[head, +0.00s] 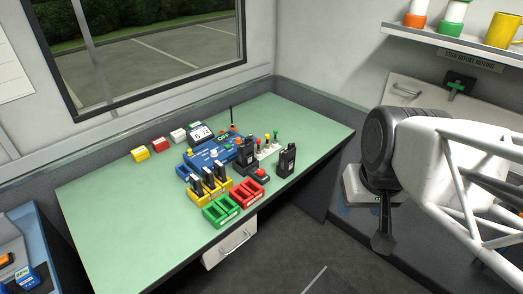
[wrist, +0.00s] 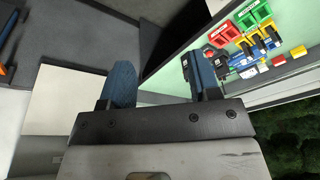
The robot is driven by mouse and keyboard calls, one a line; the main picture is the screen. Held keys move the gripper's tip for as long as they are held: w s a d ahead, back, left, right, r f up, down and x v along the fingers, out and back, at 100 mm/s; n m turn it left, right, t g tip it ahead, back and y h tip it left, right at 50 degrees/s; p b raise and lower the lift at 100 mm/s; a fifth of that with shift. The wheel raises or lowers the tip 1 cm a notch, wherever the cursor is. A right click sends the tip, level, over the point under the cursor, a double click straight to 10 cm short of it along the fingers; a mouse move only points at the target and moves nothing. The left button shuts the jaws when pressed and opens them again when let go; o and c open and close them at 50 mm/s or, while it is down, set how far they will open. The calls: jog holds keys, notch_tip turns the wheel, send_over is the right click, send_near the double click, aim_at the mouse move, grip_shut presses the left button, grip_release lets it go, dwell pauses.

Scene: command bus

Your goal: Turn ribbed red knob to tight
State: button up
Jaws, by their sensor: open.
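A blue device with several coloured knobs (head: 212,152) sits toward the back of the green table (head: 110,215). Small red parts show on and around it, but they are too small to tell which is the ribbed red knob. A red-topped piece (head: 261,174) stands by the red tray. My gripper (head: 383,243) hangs at the right, beyond the table's right edge and well apart from the device. In the wrist view, my gripper (wrist: 165,78) has its two blue fingers spread with nothing between them; the table items appear beyond the right finger.
Green tray (head: 221,210), red tray (head: 248,193) and a yellow rack of dark handsets (head: 209,188) stand in front of the device. Black radios (head: 287,161) stand at its right. A shelf with cups (head: 455,45) is at upper right. The table's left part is clear.

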jog(key=w+a+r+n+t+y, duration=0.1)
jog(key=w+a+t+y, duration=0.15)
jog(key=w+a, duration=0.35)
jog(key=w+a+n+t+y, duration=0.1)
jog(key=w+a+y, duration=0.25)
jog(key=w, duration=0.55)
jog(key=m+g+h, duration=0.2)
jog(key=h, duration=0.4)
send_over(261, 171)
jog(key=s, duration=0.4)
notch_tip(261, 171, down, 22)
jog(key=shift+w+f, duration=0.1)
jog(key=shift+w, duration=0.05)
jog(key=shift+w+f, duration=0.1)
jog(key=shift+f, duration=0.05)
jog(key=shift+x, duration=3.7)
jog(key=shift+d, duration=0.1)
jog(key=shift+c, duration=0.3)
